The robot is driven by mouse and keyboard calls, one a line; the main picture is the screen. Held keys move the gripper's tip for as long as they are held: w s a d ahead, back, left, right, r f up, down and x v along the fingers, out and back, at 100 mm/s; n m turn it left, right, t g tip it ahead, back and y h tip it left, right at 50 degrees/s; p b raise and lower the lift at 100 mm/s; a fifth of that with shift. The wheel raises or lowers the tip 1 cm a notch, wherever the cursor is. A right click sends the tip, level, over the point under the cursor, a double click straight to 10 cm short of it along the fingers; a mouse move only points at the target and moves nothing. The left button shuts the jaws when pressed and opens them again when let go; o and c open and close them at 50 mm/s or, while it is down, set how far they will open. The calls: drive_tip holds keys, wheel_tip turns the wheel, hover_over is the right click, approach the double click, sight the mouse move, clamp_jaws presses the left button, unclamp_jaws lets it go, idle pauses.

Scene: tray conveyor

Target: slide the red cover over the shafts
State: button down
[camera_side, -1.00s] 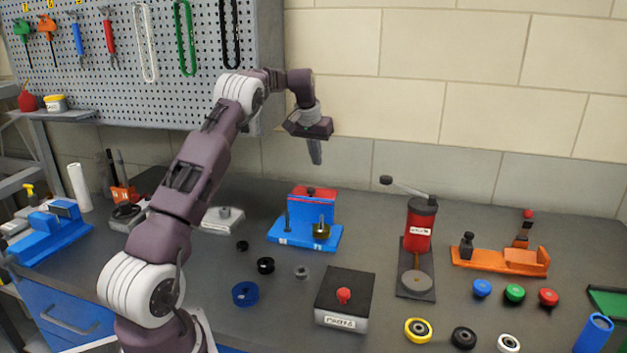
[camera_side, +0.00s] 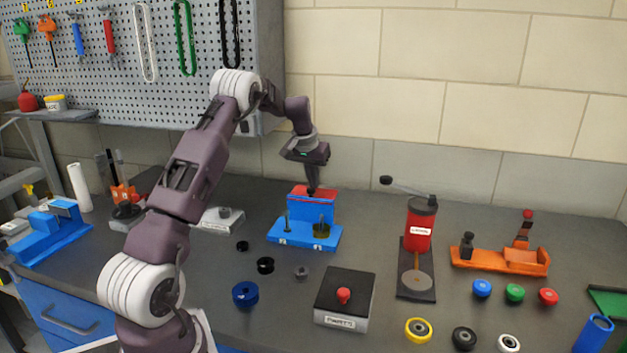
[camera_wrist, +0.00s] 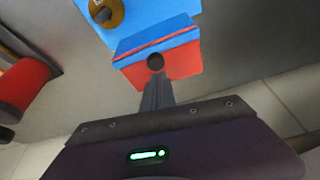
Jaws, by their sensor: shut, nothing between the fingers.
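A blue fixture (camera_side: 293,238) stands on the bench in the middle of the side view, with an upright block at its back. The red cover (camera_side: 298,190) lies on top of that block; it also shows in the wrist view (camera_wrist: 183,64), with a dark round knob (camera_wrist: 155,62). Two upright shafts rise from the front base: a bare one (camera_side: 288,221) at left, and one at right with a brass-coloured pulley (camera_side: 321,230) around it. My gripper (camera_side: 312,188) points down, shut and empty, its tips at or just above the knob. Contact cannot be told.
A black-and-white box with a red button (camera_side: 343,296) stands in front. A red press with a lever (camera_side: 419,225) stands to the right, an orange fixture (camera_side: 500,260) beyond it. Several loose rollers and rings lie on the front bench. The wall is close behind.

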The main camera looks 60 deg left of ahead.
sight(314, 192)
drive_tip(key=s+d, duration=0.5)
drive_tip(key=shift+s+d+f, duration=0.1)
drive_tip(key=w+a, duration=0.2)
drive_tip(key=w, duration=0.1)
drive_tip(key=shift+a+r, duration=0.1)
drive_tip(key=shift+r, duration=0.25)
drive_tip(key=shift+w+a+r, duration=0.1)
drive_tip(key=shift+w+r, duration=0.05)
drive_tip(key=shift+r, duration=0.65)
drive_tip(key=v, duration=0.8)
drive_tip(key=shift+s+r, duration=0.2)
drive_tip(key=shift+r, duration=0.15)
